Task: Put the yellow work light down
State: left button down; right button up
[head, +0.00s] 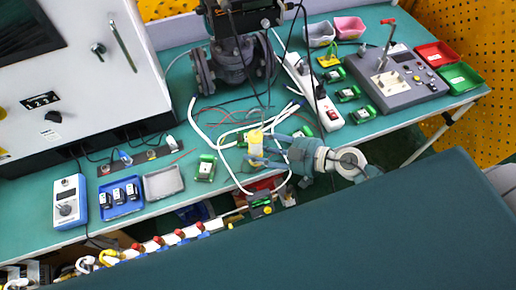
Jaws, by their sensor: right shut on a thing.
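The yellow work light (255,137) is a small yellow and white item in the middle of the green bench (235,104), near its front edge. My right gripper (264,151) comes in from the right and is shut on the work light, with its fingers pointing left. I cannot tell whether the light touches the bench top. My left gripper is not in view.
White tubing (205,136) loops around the light. Small green modules (205,168) lie close by. A valve body (232,62) stands behind, a white power strip (312,92) behind right. A grey tray (163,182) is left; a grey control box (398,80) is right.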

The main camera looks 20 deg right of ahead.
jog(key=o, duration=1.4)
jog(key=shift+c, duration=0.2)
jog(key=shift+s+d, duration=0.25)
jog(key=shift+s, duration=0.05)
jog(key=b+v, duration=0.1)
jog(key=v, duration=1)
jog(key=shift+r, duration=0.2)
